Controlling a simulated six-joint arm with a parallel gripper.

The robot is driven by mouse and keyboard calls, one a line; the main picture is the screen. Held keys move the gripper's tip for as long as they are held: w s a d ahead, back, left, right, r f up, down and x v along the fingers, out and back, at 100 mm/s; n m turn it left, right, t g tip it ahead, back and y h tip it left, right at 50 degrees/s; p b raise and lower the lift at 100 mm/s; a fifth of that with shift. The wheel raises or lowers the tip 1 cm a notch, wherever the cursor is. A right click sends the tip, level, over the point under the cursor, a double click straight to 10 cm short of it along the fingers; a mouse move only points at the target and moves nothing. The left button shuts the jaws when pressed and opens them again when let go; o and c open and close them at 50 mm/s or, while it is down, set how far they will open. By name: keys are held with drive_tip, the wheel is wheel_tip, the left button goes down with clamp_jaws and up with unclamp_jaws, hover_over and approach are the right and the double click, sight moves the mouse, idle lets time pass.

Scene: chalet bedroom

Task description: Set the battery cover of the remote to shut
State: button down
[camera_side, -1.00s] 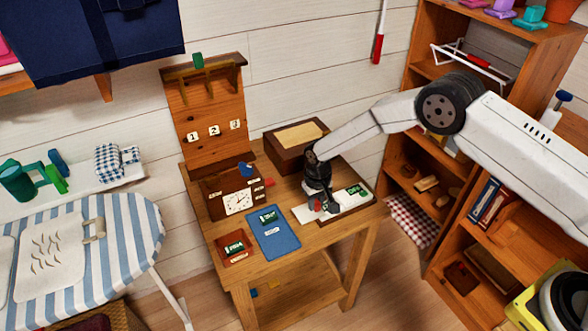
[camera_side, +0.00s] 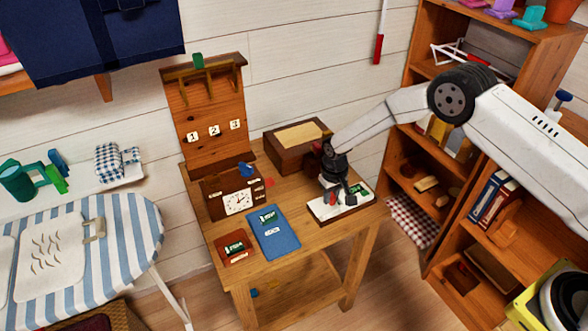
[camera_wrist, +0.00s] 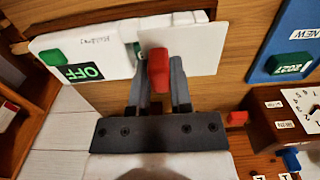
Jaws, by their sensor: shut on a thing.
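The white remote (camera_wrist: 85,32) lies on the wooden table, with a green button and a black label reading OFF. In the side view it (camera_side: 352,203) is at the table's right part. Its battery cover (camera_wrist: 205,42) is a flat white plate with a red knob (camera_wrist: 158,72). The cover overlaps the remote's end in the wrist view and sticks out past it. A strip of the battery bay shows beside the cover's edge. My gripper (camera_wrist: 159,68) is shut on the red knob. In the side view my gripper (camera_side: 338,194) stands over the remote and partly hides it.
A blue folder (camera_side: 281,238) and a red-brown box (camera_side: 233,249) lie left of the remote. A clock (camera_side: 238,202) on a brown stand is behind them. A wooden box (camera_side: 297,150) stands at the back, close to my arm. A shelf unit (camera_side: 440,215) is on the right.

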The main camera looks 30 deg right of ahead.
drive_tip(key=shift+d, duration=0.75)
drive_tip(key=c, duration=0.5)
unclamp_jaws()
wheel_tip(320, 180, up, 8)
drive_tip(key=shift+f, duration=0.1)
